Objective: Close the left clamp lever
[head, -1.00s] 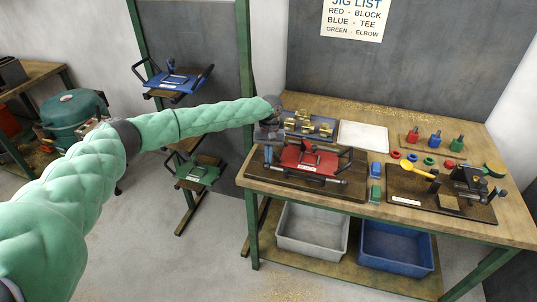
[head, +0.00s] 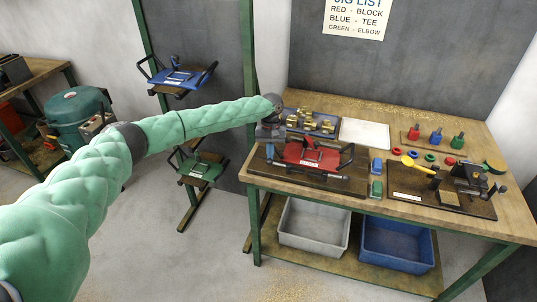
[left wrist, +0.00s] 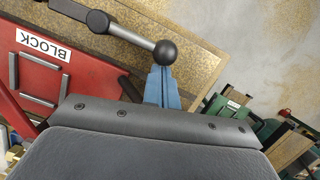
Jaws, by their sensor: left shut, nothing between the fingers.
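The red BLOCK jig (head: 318,153) sits on a dark base at the left of the bench, and its plate shows at the left of the left wrist view (left wrist: 80,90). The left clamp lever (left wrist: 132,36) shows there as a pale rod from a dark pivot to a black ball knob (left wrist: 166,52). My left gripper (left wrist: 163,76) is shut and empty, its blue fingertips right at the knob; whether they touch it I cannot tell. In the head view my left gripper (head: 270,142) is at the jig's left end, fingertips hard to make out. My right gripper is out of view.
Behind the jig lie brass parts on a dark tray (head: 316,122) and a white tray (head: 365,134). Bins (head: 313,226) are on the shelf below.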

